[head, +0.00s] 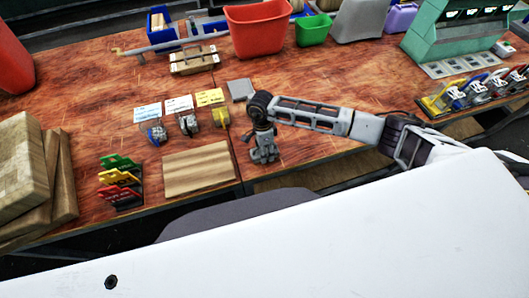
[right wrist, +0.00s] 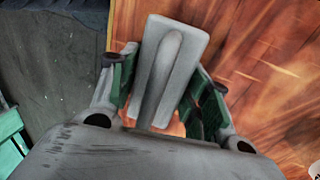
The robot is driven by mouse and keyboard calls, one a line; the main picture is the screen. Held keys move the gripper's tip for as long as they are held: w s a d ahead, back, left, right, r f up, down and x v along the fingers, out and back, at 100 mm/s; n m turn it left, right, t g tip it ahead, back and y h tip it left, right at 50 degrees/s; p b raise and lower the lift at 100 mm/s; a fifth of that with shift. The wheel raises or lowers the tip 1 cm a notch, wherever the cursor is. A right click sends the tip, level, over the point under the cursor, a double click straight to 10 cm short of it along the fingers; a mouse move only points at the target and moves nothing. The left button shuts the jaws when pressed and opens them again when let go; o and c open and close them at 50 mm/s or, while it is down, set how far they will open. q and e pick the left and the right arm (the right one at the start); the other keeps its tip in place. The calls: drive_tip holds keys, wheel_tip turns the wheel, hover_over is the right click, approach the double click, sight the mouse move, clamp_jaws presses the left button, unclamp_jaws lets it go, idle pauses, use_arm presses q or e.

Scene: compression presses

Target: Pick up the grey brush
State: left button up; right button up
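A grey flat piece with a raised long ridge, which looks like the grey brush (right wrist: 172,65), shows in the right wrist view between the fingers of my right gripper (right wrist: 168,85). A strip of table shows between it and the right finger, so the fingers look open around it; contact with the left finger is unclear. In the head view my right gripper (head: 263,155) points down close to the table's front edge, right of the wooden board, and mostly hides the brush. My left gripper is not in view.
A wooden board (head: 198,168) lies left of the gripper on the table (head: 300,165). Blue, grey and yellow tools (head: 188,125) with cards stand behind the board. A grey square (head: 241,90) lies behind the gripper. Red (head: 258,30) and green bins stand at the back.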

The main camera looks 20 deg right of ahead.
drive_tip(key=c, duration=0.5)
drive_tip(key=shift+r, duration=0.15)
drive_tip(key=shift+r+b, duration=1)
drive_tip(key=shift+r, duration=3.9)
